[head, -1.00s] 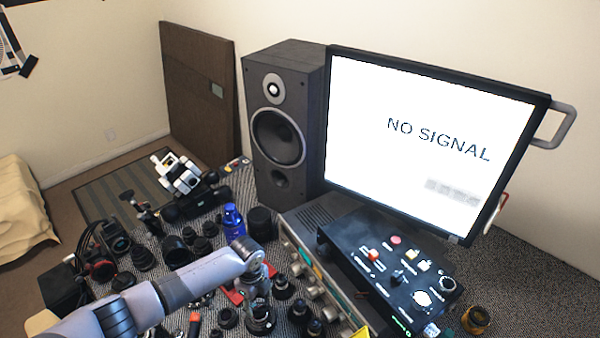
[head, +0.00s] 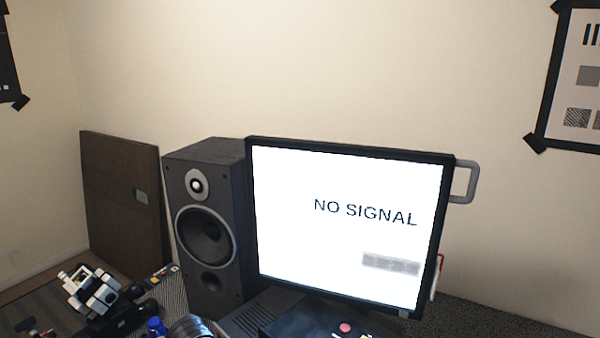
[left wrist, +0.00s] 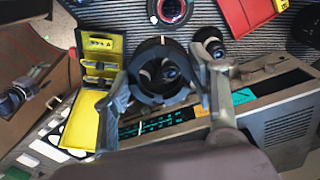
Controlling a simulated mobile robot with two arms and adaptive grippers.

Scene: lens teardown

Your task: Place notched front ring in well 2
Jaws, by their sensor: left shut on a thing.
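In the left wrist view my left gripper (left wrist: 162,78) is shut on a dark ring (left wrist: 158,49), with one finger on each side of it. The ring has a pale mark at its top edge, and a lens-like part shows through its opening. I take it for the notched front ring; its notches are hard to make out. I cannot tell which place is well 2. The head view shows neither the ring nor a clear gripper. My right gripper is in neither view.
A silver device (left wrist: 265,96) with a vented side lies below and right of the gripper. A small lens part (left wrist: 209,40) and a red-rimmed lens part (left wrist: 170,10) are nearby. In the head view, a speaker (head: 205,235) and monitor (head: 345,260) stand at the back.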

